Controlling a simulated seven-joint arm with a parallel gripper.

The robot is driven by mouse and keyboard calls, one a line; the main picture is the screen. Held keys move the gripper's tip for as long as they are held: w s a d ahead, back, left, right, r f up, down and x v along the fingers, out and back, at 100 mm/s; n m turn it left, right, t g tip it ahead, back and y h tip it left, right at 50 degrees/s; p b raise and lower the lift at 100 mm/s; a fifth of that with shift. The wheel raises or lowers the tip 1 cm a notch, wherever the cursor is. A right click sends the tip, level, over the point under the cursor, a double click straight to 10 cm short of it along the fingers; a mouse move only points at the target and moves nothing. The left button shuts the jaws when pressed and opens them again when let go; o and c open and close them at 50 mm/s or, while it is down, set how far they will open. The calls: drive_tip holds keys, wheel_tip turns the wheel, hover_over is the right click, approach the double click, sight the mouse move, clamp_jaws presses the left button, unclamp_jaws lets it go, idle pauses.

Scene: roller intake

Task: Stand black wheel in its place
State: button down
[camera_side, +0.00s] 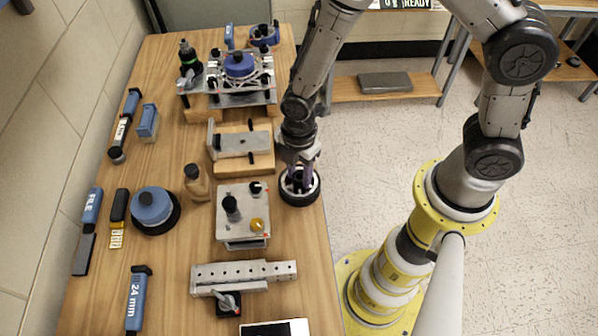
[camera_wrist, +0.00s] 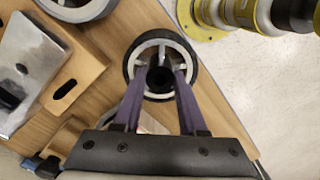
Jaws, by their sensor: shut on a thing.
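The black wheel (camera_side: 299,192) has a dark tyre, a pale rim and spokes. It is held face-up near the right edge of the table, beside the grey box with knobs. It also shows in the wrist view (camera_wrist: 137,59). My gripper (camera_side: 300,173) points down over the wheel's middle. Its two purple fingers (camera_wrist: 160,80) reach inside the rim and are shut on the dark hub. I cannot tell whether the wheel touches the table. Which spot is the wheel's place is not clear from these views.
The grey box with knobs (camera_side: 231,236) stands close left of the wheel. A wooden base with a grey plate (camera_side: 258,164) lies behind it. A metal frame with a blue wheel (camera_side: 239,65) stands farther back. Tools lie at left. The table's right edge (camera_side: 325,225) is near.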

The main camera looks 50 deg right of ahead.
wheel_tip(320, 180, up, 6)
drive_tip(key=shift+f, duration=0.2)
idle(0.6)
drive_tip(key=w+a+r+n, duration=0.1)
drive_tip(key=w+r, duration=0.4)
drive_tip(key=w, duration=0.4)
drive_tip(key=w+r, duration=0.4)
drive_tip(key=w, duration=0.5)
wheel_tip(320, 180, down, 6)
drive_tip(key=shift+d, duration=0.35)
drive_tip(key=shift+f, duration=0.25)
